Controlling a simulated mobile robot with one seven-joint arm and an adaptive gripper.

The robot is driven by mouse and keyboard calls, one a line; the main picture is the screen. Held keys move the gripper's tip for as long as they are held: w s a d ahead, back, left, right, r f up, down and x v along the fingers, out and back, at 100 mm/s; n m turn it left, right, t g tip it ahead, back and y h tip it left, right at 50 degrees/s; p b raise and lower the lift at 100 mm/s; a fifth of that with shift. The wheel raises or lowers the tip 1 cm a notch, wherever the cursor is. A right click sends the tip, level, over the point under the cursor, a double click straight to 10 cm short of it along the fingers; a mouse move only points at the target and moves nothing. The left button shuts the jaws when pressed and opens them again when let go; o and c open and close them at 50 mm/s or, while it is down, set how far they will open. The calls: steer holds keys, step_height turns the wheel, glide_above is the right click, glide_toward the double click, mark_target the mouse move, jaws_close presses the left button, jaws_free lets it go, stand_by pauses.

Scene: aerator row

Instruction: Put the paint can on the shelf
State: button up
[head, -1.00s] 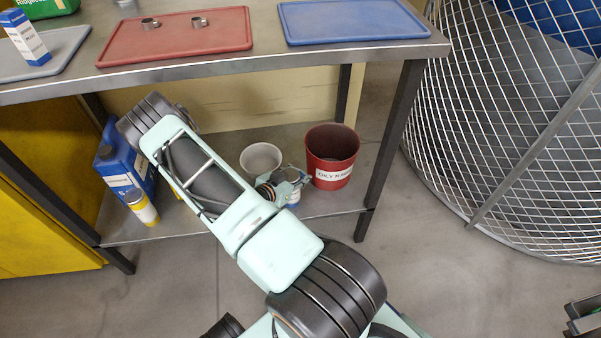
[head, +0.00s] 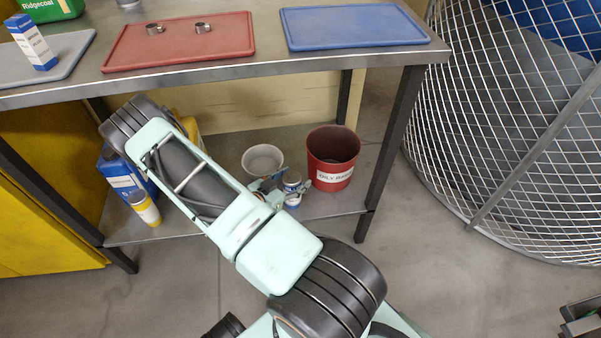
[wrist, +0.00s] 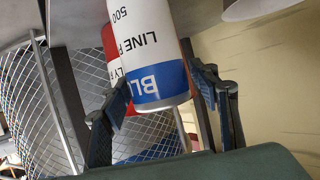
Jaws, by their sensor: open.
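The paint can (head: 293,199) is a small white can with a blue band, standing on the bench's lower shelf (head: 240,220) near its front edge. In the wrist view the paint can (wrist: 150,50) shows large, with the lettering "LINE" and "BL" and its far part cut off by the picture edge. My gripper (wrist: 165,92) is open, with one finger at each side of the can's blue end. I cannot tell whether either finger touches it. In the head view my gripper (head: 279,189) is partly hidden by my arm.
A red bin labelled for oily rags (head: 332,160) stands right behind the can, and a pale bowl (head: 262,160) left behind it. Blue (head: 122,175) and yellow containers stand left. The bench top (head: 270,58) overhangs. A wire mesh cage (head: 500,130) is at right.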

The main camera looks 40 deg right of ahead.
mark_target(286, 184)
steer(key=p+v, duration=0.1)
steer(key=v, duration=0.6)
steer(key=shift+s+a+p, duration=0.1)
steer(key=shift+a+p, duration=0.05)
steer(key=shift+p, duration=0.15)
